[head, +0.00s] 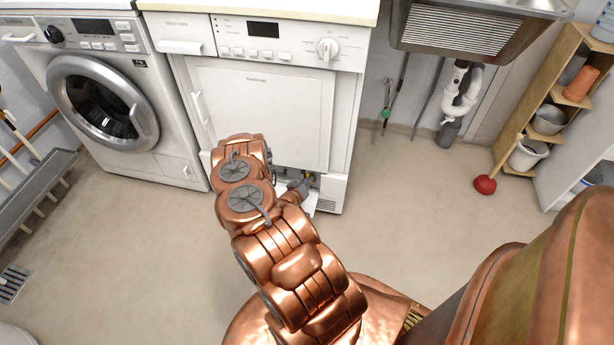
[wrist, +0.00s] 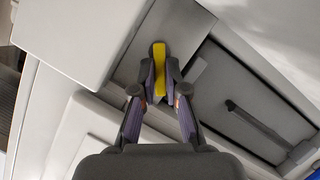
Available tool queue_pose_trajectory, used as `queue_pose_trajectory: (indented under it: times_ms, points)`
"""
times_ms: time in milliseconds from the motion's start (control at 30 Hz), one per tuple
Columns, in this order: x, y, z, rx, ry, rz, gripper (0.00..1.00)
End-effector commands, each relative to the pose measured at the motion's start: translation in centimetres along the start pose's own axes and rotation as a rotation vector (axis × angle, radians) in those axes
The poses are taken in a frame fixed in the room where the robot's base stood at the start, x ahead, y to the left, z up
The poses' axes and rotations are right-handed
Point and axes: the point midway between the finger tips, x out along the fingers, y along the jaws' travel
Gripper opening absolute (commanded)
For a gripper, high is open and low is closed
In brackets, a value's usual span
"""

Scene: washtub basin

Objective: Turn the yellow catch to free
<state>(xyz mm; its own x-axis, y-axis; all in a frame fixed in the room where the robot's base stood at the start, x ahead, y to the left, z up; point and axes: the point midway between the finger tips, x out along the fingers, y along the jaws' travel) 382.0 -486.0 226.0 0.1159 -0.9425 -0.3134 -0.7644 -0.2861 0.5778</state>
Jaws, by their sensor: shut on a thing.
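The yellow catch (wrist: 159,62) shows in the wrist view as a narrow upright bar on a grey panel. My gripper (wrist: 160,85) has its two fingers closed on either side of the bar, and its upper end stands out beyond the fingertips. In the head view my gripper (head: 303,187) is low at the bottom of the white dryer (head: 265,110), by an opening in its base. The catch is too small and too hidden to make out clearly there. Whether the catch has turned cannot be told.
A dark recess with a grey handle-like bar (wrist: 258,122) lies right of the catch. In the head view a washing machine (head: 100,95) stands left of the dryer. A sink (head: 480,35), a red plunger (head: 485,184) and a wooden shelf (head: 535,100) are right. Floor in front is clear.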

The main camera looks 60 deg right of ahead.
Motion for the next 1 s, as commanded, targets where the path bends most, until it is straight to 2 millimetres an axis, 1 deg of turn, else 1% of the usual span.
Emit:
queue_pose_trajectory:
  times_ms: [33,300,500,700,1000]
  points:
    - [-0.12,0.69,-0.39,0.040,-0.001,-0.013,0.00]
    - [-0.02,1.21,-0.22,0.271,0.001,-0.108,0.00]
    - [0.10,1.49,-0.04,0.412,0.003,-0.166,0.00]
    - [0.18,1.61,0.20,0.511,0.002,-0.207,0.00]
    - [0.25,1.65,0.40,0.577,0.002,-0.236,0.00]
